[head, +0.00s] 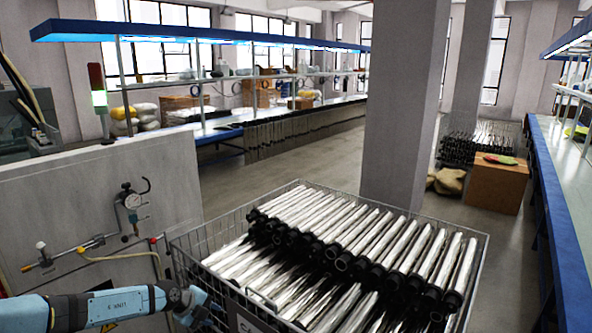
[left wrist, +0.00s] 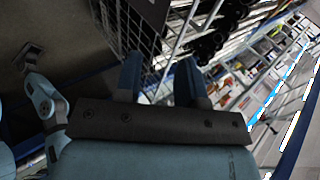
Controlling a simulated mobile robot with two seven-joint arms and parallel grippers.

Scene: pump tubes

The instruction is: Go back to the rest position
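My left arm comes in at the lower left of the head view, and my left gripper (head: 205,312) is beside the left side of the wire basket (head: 188,262). In the left wrist view the two blue fingers of the left gripper (left wrist: 158,78) stand apart with nothing between them. The basket holds rows of shiny pump tubes (head: 345,225) with black ends. In the left wrist view the basket mesh (left wrist: 132,30) and some tube ends (left wrist: 205,45) show beyond the fingers.
A cardboard box (head: 497,183) and a blue-edged bench (head: 560,220) are at right. Open floor (head: 290,165) lies behind the basket.

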